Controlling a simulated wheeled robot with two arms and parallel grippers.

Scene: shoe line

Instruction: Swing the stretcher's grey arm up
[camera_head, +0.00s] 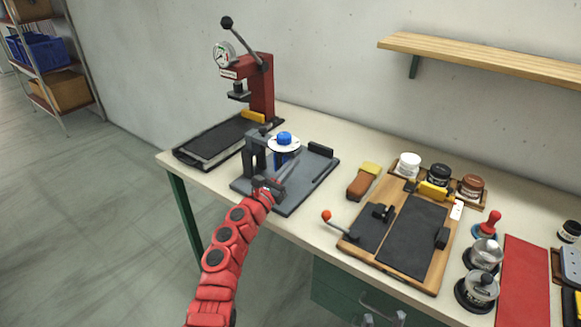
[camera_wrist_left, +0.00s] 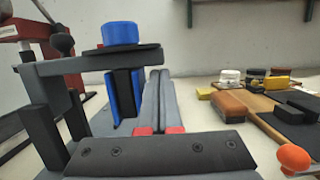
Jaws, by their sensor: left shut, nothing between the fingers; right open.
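The stretcher stands on a dark grey base plate (camera_head: 318,172) on the bench. Its grey arm (camera_wrist_left: 95,62) lies about level in the left wrist view, running from the posts at the left to under the blue knob (camera_wrist_left: 121,33). The knob also shows in the head view (camera_head: 284,138), on a pale disc. Blue blocks (camera_wrist_left: 124,92) stand below the arm. My left gripper (camera_wrist_left: 159,73) is shut and empty, its fingers just right of the blue blocks and apart from the arm's end. It also shows in the head view (camera_head: 293,163). My right gripper is not in view.
A red press (camera_head: 262,85) with a gauge and lever stands behind at the left. To the right are a brown-and-yellow brush (camera_head: 364,181), a wooden board (camera_head: 350,245) with an orange-knobbed lever, and several jars. A wooden shelf (camera_head: 480,58) hangs on the wall.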

